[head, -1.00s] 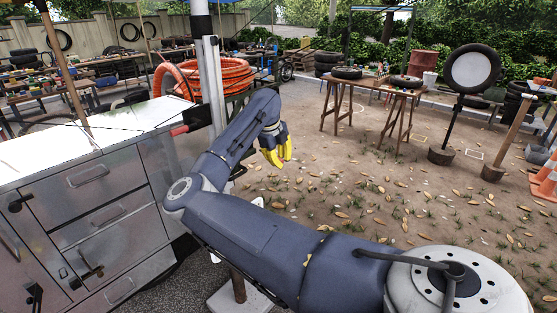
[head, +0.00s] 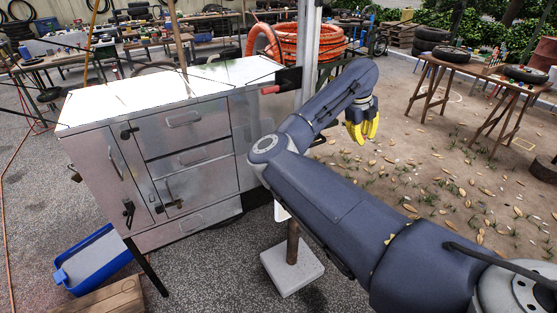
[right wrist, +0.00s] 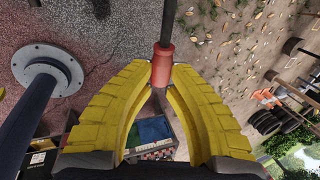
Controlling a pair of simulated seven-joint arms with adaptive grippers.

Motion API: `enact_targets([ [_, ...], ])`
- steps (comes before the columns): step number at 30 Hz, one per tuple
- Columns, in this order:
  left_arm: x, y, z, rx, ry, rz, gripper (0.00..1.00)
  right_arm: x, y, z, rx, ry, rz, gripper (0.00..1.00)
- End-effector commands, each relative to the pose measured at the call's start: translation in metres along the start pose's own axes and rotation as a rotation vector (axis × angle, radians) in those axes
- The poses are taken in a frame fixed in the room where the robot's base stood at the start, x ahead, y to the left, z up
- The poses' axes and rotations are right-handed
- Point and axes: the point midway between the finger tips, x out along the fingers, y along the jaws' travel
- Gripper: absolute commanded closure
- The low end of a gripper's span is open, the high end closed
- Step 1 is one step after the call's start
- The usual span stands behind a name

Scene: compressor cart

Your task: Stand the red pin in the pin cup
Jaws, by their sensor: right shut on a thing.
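My right gripper (head: 366,130) hangs over the bare ground to the right of the cart, its yellow fingers pointing down. In the right wrist view its fingertips (right wrist: 160,82) are closed around the red pin (right wrist: 162,63), which shows as a red cylinder with a dark rod running from it to the top of the picture. In the head view I cannot make out the pin at the fingers. I cannot pick out the pin cup in either view. My left gripper is not in view.
The metal cart (head: 190,125) stands at left, its white top (head: 170,88) mostly clear. A red grip (head: 270,90) sticks out at its right end. A post rises from a pale base (head: 292,268) below my arm. A blue tray (head: 92,262) lies at lower left.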

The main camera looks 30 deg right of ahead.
Motion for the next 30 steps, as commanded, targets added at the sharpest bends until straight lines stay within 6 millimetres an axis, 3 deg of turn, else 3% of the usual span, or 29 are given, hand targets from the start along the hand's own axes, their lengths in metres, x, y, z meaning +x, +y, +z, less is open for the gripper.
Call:
enact_targets([
  [8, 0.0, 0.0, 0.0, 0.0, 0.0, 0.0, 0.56, -0.001, -0.004, -0.004, -0.019, 0.023, -0.033, 1.0],
  [14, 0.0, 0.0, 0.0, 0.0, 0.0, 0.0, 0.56, -0.014, -0.025, -0.021, -0.142, 0.168, -0.232, 1.0],
  [18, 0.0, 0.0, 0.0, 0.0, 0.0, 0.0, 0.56, -0.041, -0.041, -0.029, -0.287, 0.328, -0.452, 1.0],
  [23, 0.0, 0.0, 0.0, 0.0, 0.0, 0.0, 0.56, -0.084, -0.041, -0.023, -0.464, 0.514, -0.707, 1.0],
  [26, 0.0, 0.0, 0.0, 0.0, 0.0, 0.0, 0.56, -0.114, -0.031, -0.012, -0.573, 0.629, -0.862, 1.0],
  [30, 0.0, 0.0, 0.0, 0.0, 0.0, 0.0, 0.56, -0.151, 0.002, 0.015, -0.738, 0.762, -1.06, 1.0],
])
